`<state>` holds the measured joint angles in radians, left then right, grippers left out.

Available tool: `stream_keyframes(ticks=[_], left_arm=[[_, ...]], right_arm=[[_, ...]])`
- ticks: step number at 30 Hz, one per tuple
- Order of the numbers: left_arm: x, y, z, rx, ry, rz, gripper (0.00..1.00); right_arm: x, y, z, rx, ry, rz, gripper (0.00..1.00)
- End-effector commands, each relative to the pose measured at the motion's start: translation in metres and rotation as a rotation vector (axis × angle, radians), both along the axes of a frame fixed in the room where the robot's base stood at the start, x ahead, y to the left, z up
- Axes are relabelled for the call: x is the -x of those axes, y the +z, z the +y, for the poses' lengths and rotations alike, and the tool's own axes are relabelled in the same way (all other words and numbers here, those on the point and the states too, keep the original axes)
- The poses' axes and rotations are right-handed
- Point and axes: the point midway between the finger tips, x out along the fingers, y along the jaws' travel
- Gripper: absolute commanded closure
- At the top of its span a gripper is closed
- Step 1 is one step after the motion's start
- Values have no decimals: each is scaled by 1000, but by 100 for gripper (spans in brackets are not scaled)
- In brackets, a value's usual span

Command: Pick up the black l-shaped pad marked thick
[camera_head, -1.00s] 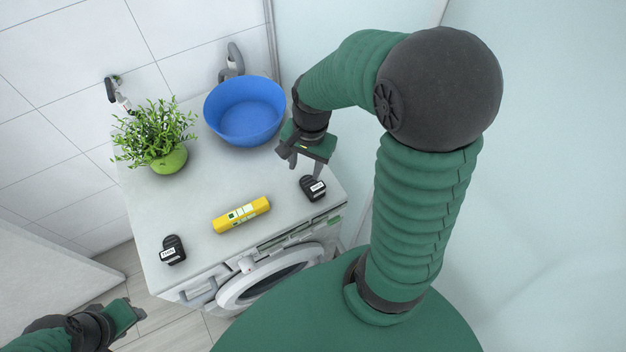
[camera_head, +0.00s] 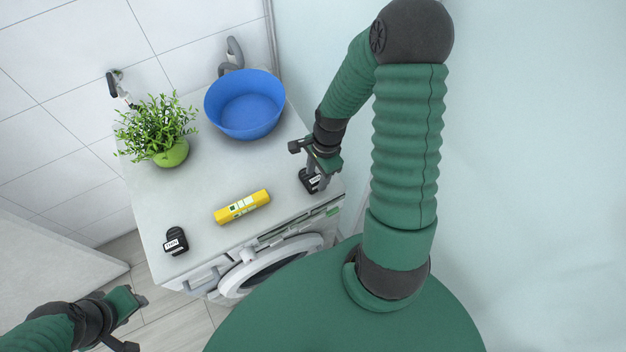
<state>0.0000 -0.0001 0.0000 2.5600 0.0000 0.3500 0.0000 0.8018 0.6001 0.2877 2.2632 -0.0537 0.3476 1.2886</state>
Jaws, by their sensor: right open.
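Two small black pads with white labels lie on the white top of the washing machine. One pad (camera_head: 175,241) is at the front left, apart from both grippers. The other pad (camera_head: 307,181) is at the front right, partly hidden by my right gripper. The label print is too small to read surely, so I cannot tell which is marked thick. My right gripper (camera_head: 306,164) is open, with one finger low at the right pad and the other further left. Whether it touches the pad is unclear.
A yellow box-like object (camera_head: 242,206) lies between the pads. A blue bowl (camera_head: 244,106) and a green potted plant (camera_head: 172,155) stand further back. The washing machine door (camera_head: 268,266) is below the front edge. A pale wall is at the right.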

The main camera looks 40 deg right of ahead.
Motion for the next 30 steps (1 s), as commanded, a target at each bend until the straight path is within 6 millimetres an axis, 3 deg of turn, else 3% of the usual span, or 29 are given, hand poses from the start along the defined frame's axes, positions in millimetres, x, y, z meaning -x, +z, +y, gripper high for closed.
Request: stream_keyframes(ticks=[4,11,21,30], left_arm=[[0,0,0,0,0,0,64],[0,0,0,0,0,0,64],[0,0,0,0,0,0,64],[0,0,0,0,0,0,64]], right_arm=[[0,-21,4,-2,1,1,55],[-1,-22,4,0,1,-2,55],[-1,-22,3,0,1,-1,99],[-1,-22,3,0,1,-2,100]])
